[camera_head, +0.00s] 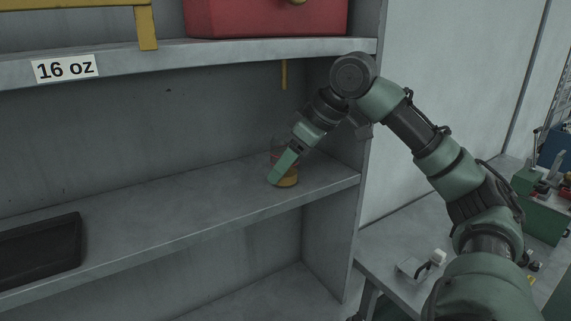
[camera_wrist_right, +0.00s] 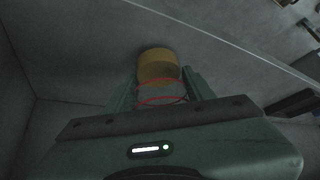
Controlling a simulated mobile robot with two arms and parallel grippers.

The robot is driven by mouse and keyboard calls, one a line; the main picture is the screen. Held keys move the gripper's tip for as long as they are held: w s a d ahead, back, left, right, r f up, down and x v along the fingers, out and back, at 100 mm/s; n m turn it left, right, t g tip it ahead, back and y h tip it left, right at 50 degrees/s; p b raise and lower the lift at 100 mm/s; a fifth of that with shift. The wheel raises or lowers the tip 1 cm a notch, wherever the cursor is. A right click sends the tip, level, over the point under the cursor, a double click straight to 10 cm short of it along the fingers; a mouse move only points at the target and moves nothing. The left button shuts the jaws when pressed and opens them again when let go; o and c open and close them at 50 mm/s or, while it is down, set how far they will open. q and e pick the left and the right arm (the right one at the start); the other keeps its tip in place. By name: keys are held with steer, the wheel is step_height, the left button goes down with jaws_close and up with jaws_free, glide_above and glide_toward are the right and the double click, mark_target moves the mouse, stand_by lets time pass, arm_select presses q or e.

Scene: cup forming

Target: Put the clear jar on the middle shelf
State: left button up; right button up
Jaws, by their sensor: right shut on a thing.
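The clear jar (camera_head: 290,181) has an amber lower part and is at the right end of the middle shelf (camera_head: 180,205). It looks upright, with its base at or very near the shelf surface; exact contact is hard to tell. My right gripper (camera_head: 276,176) reaches in from the right and covers part of the jar. In the right wrist view the jar (camera_wrist_right: 158,66) sits between the fingers of the right gripper (camera_wrist_right: 160,84), its amber end farthest away, with red lines around its clear part. The right gripper is shut on it. My left gripper is not in view.
A black flat tray (camera_head: 42,250) lies at the left of the middle shelf. A red box (camera_head: 260,18) and a yellow frame (camera_head: 147,28) stand on the upper shelf, which carries a "16 oz" label (camera_head: 66,68). The shelf's right side wall is close to the gripper. The shelf's middle is clear.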

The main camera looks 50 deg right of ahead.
steer(key=o, duration=1.1)
steer(key=shift+f, duration=0.15)
steer(key=o, duration=0.4)
steer(key=shift+w, duration=0.1)
steer(key=p+v, duration=0.2)
steer(key=v, duration=1)
steer(key=shift+r+p, duration=0.2)
steer(key=shift+p, duration=0.1)
